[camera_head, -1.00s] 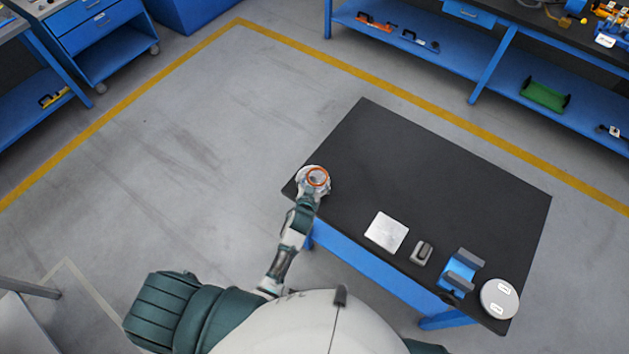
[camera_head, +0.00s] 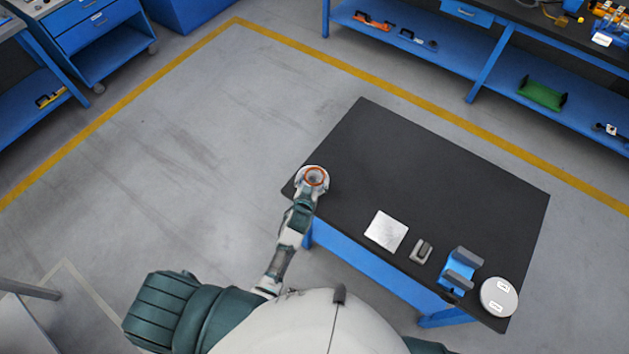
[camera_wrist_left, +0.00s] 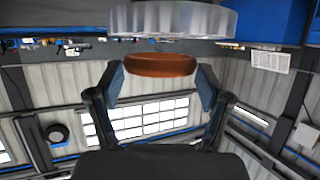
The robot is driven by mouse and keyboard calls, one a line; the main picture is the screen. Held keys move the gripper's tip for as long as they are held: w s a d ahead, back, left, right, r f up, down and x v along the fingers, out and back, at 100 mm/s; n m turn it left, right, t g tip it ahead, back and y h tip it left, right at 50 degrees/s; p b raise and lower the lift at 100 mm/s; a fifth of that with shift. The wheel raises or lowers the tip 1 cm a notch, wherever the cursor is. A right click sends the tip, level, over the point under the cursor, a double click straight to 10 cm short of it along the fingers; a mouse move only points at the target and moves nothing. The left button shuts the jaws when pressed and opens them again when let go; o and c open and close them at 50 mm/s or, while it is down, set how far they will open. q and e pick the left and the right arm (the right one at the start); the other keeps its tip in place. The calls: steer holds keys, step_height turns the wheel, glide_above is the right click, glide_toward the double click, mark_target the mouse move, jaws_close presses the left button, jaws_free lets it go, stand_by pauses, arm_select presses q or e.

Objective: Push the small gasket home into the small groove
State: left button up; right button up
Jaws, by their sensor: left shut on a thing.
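The small gasket is an orange-brown ring (camera_wrist_left: 160,65), held level between the fingertips of my left gripper (camera_wrist_left: 161,85) in the left wrist view. The gripper is shut on it. The shell is a pale, round flanged piece (camera_wrist_left: 185,22), wider than the ring; the wrist picture appears upside down, so the shell lies below the ring. A narrow dark band shows between them, and I cannot tell whether they touch. In the head view the gasket (camera_head: 316,169) shows over the shell at the table's left corner. The small groove is not visible. My right gripper is out of view.
The black-topped table (camera_head: 430,190) is clear in its middle and far part. Along its near edge lie a silver plate (camera_head: 386,231), a small grey block (camera_head: 421,250), a blue-and-grey fixture (camera_head: 460,270) and a round pale disc with labels (camera_head: 499,297).

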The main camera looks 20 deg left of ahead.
arm_select(q)
steer(key=shift+a, duration=0.4)
steer(key=shift+d, duration=0.2)
steer(key=shift+f, duration=0.2)
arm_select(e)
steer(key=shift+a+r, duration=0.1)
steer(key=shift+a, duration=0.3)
arm_select(q)
steer(key=shift+a+f, duration=0.15)
steer(key=shift+f, duration=0.15)
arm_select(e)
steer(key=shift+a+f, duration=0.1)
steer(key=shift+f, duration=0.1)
arm_select(q)
steer(key=shift+f+b, duration=0.65)
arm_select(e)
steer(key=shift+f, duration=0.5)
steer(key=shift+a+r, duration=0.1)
